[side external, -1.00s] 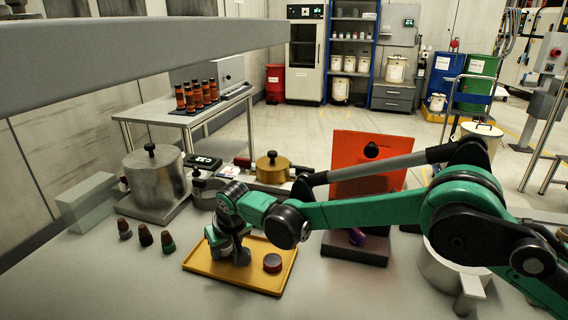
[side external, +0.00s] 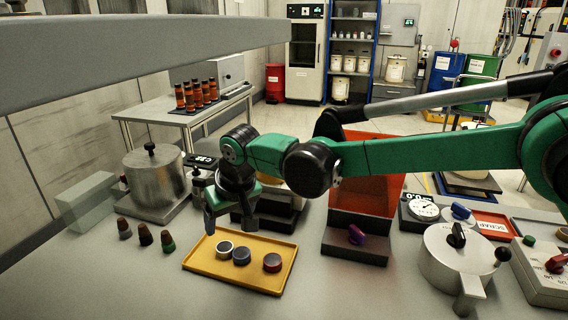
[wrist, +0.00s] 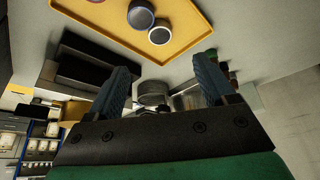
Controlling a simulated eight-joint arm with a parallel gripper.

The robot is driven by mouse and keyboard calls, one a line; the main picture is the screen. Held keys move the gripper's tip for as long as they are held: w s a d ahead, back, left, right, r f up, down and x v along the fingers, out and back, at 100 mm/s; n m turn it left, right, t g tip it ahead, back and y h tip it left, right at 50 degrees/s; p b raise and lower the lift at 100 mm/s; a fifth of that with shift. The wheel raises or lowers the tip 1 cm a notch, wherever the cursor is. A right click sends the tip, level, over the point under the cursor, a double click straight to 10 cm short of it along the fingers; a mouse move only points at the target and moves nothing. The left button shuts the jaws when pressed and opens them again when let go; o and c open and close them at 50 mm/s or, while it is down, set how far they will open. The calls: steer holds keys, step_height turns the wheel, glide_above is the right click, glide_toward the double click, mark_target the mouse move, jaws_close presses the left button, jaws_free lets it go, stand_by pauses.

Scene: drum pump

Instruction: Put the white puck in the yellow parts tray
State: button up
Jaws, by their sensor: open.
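The white puck (side external: 225,248), pale on top with a dark rim, lies in the yellow parts tray (side external: 262,283), near its left end. A dark blue puck (side external: 241,256) lies close against it and a red puck (side external: 272,262) lies further right, both in the tray. My gripper (side external: 231,222) is open and empty, raised above the tray's back left part and clear of the pucks. In the wrist view, the white puck (wrist: 160,33) and blue puck (wrist: 141,14) show in the tray (wrist: 190,45), beyond the open fingers (wrist: 164,72).
Several dark-capped stoppers (side external: 145,235) stand left of the tray. A metal pot (side external: 156,178) is at the back left. An orange panel (side external: 370,190) on a dark base stands at the right, with a round lidded vessel (side external: 455,262) further right. The table in front is clear.

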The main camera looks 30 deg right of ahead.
steer(key=s+d+r+t, duration=0.1)
steer(key=s+d+r, duration=0.25)
steer(key=d, duration=0.25)
steer(key=s+d+r, duration=0.3)
steer(key=d+r, duration=0.1)
steer(key=d, duration=0.2)
steer(key=s+d+f+m+t, duration=0.1)
steer(key=s+d+f, duration=0.3)
steer(key=s+d, duration=0.5)
steer(key=shift+s+d+m+t+h, duration=0.3)
steer(key=shift+s+m+h, duration=0.1)
steer(key=shift+s, duration=0.6)
